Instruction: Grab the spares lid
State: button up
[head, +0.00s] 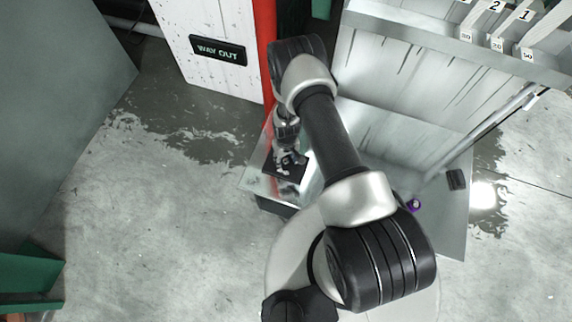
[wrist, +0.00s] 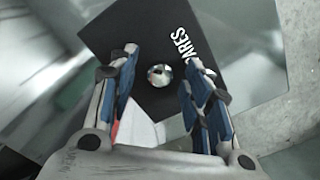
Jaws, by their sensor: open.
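The spares lid (wrist: 245,75) is a flat black plate with white lettering, partly covered by a finger so that only "ARES" reads. A round shiny metal knob (wrist: 159,75) stands up from it. My gripper (wrist: 159,68) is open, with one blue-padded finger on each side of the knob and a gap to both. In the head view, my gripper (head: 290,160) is right over the black lid (head: 275,167), which lies at the left end of the metal bench. My gripper hides part of the lid there.
The metal bench (head: 450,228) carries a small dark block (head: 456,179) and a purple item (head: 414,205) on the right. A red post (head: 265,55) and a white panel with a "WAY OUT" sign (head: 218,50) stand close behind. The floor at left is clear, with wet patches.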

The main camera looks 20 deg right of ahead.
jog(key=shift+c, duration=0.4)
grip_shut()
jog(key=shift+r, duration=0.15)
